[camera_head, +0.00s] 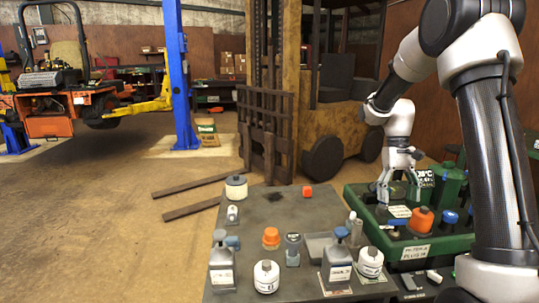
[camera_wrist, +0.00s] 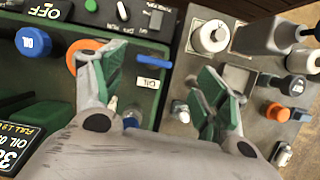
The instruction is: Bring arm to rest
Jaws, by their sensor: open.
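My arm reaches in from the right of the head view and bends down over a green crate (camera_head: 438,245). My gripper (camera_head: 399,190) points down above the crate, beside a sign. In the wrist view the two green-padded fingers of my gripper (camera_wrist: 160,82) stand wide apart with nothing between them. The crate's wall (camera_wrist: 150,85) passes below the gap between the fingers. An orange cap (camera_wrist: 82,52) is partly hidden behind one finger. Whether the fingers touch anything in the crate is not clear.
A dark table (camera_head: 272,210) left of the crate holds several bottles, an orange-capped jar (camera_head: 271,238) and a red block (camera_head: 307,191). The crate holds an orange container (camera_head: 421,220) and a green can (camera_head: 450,185). A forklift (camera_head: 345,125) stands behind. Floor at left is open.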

